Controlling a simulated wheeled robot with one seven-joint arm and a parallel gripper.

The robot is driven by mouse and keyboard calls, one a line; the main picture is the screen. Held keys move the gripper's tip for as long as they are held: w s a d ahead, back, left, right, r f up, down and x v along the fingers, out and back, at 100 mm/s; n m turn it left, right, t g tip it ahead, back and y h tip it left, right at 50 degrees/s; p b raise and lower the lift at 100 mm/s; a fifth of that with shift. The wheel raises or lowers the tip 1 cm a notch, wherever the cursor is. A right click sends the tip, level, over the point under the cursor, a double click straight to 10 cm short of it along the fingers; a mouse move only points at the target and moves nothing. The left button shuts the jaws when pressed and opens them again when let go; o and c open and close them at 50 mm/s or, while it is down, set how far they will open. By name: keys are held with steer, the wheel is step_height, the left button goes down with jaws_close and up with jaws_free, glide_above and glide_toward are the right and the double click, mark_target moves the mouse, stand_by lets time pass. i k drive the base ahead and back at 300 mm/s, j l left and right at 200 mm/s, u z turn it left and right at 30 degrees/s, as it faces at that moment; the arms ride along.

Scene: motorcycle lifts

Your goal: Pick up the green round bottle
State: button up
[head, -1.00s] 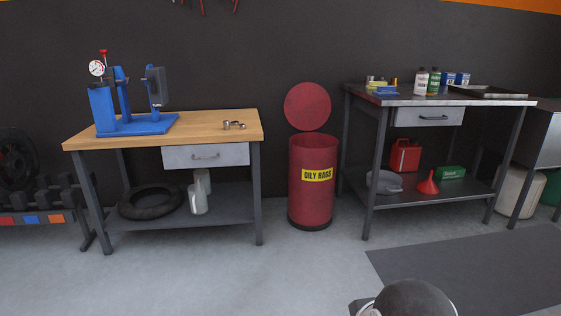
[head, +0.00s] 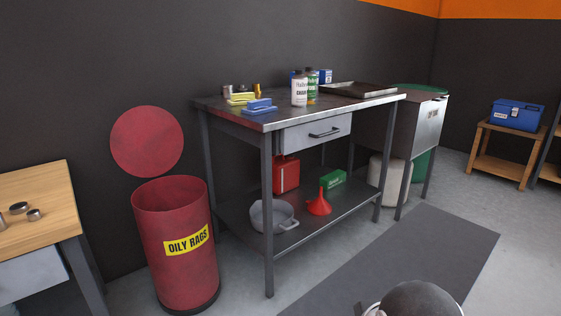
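The green round bottle (head: 312,85) stands upright on the steel workbench (head: 365,108), towards the back right of its top. A white bottle with a dark cap (head: 299,90) stands just to its left and hides part of it. A blue box (head: 325,76) is close behind it on the right. My gripper is not in view. Only a dark rounded part of my own body shows at the bottom edge, well apart from the bench.
On the bench are a blue brush-like item (head: 259,106), yellow items (head: 240,98) and a dark tray (head: 357,89). A red oily-rags bin (head: 178,250) stands left of it, beside a wooden-topped bench (head: 38,195). A dark mat (head: 420,262) covers open floor in front.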

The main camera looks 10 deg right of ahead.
mark_target(312, 76)
steer(key=i+l+z, duration=0.15)
steer(key=i+z, duration=0.65)
steer(key=z, duration=0.15)
steer(key=i+l+u, duration=0.15)
steer(key=i+u, duration=0.15)
steer(key=i+l+u, duration=0.25)
steer(key=i, duration=0.25)
